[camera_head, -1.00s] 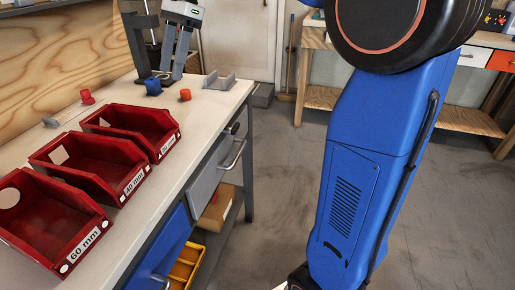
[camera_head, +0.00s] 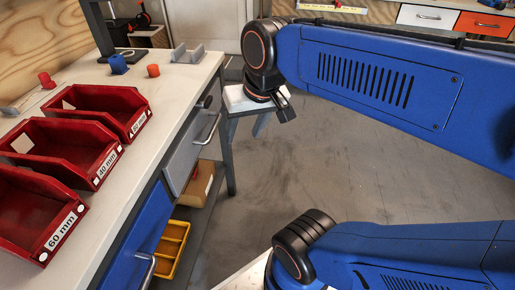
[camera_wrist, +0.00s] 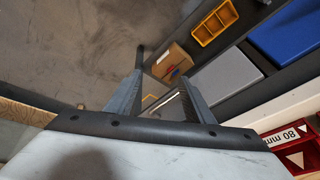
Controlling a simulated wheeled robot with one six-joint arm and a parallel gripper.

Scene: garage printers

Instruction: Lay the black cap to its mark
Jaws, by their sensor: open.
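I cannot make out a black cap or its mark in either view now. My gripper (camera_wrist: 163,80) is open in the wrist view, with nothing between its two grey fingers. In the head view my gripper (camera_head: 248,122) hangs off the right edge of the bench, over the floor. It is apart from the bench-top items there. The wrist view looks past the fingers to the floor and the bench's drawer side.
Red bins labelled 60 mm (camera_head: 62,232), 40 mm (camera_head: 107,166) and 80 mm (camera_head: 139,124) line the bench (camera_head: 120,195). Blue (camera_head: 118,64) and red (camera_head: 153,71) pieces and a grey bracket (camera_head: 188,54) stand behind. A yellow tray (camera_head: 172,248) and cardboard box (camera_head: 198,184) sit below.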

